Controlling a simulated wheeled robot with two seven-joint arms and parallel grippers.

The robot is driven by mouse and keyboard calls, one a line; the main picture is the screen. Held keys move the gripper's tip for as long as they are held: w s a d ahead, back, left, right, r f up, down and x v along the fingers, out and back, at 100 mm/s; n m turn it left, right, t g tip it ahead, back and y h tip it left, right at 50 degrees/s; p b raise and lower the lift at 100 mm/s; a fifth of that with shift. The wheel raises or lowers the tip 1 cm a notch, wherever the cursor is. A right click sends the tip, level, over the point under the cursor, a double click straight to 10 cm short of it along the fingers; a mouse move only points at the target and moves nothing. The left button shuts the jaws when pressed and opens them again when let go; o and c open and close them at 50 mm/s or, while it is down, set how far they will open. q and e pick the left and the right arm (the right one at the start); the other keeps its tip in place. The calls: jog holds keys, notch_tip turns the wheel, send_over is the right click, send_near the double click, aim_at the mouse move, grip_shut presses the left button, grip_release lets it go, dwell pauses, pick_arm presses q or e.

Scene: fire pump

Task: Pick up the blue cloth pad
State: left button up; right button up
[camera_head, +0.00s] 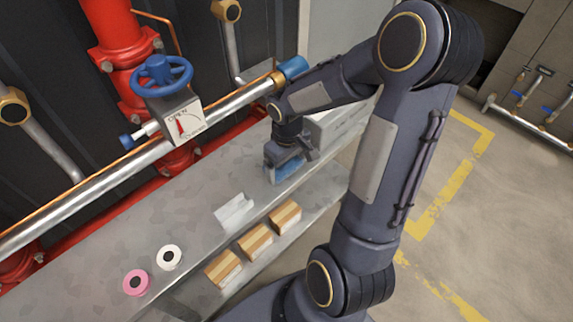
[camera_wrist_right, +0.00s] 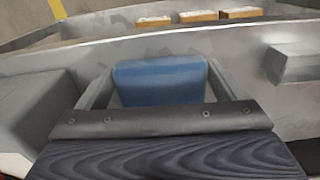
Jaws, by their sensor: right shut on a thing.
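The blue cloth pad (camera_head: 285,170) is at the far right part of the grey metal shelf, mostly hidden under my right gripper (camera_head: 284,160) in the head view. In the right wrist view the pad (camera_wrist_right: 160,82) sits between the two fingers of my right gripper (camera_wrist_right: 155,90), which is shut on it. I cannot tell whether the pad touches the shelf or is a little above it. My left gripper is not in view.
The shelf (camera_head: 110,240) also bears a white folded cloth (camera_head: 234,211), a white roll (camera_head: 169,257), a pink roll (camera_head: 136,283) and a grey box (camera_head: 335,125). Boxes (camera_head: 255,240) stand on a lower ledge. A silver pipe (camera_head: 120,170) and blue-wheel valve (camera_head: 161,72) run behind.

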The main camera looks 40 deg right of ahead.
notch_tip(320, 180, up, 2)
jog(key=shift+r+p, duration=0.25)
jog(key=shift+p, duration=0.15)
jog(key=s+a+r+p, duration=0.2)
jog(key=s+a+r, duration=0.7)
jog(key=a+r, duration=0.1)
jog(key=shift+a+p, duration=0.3)
jog(key=shift+p, duration=0.1)
jog(key=shift+s, duration=0.1)
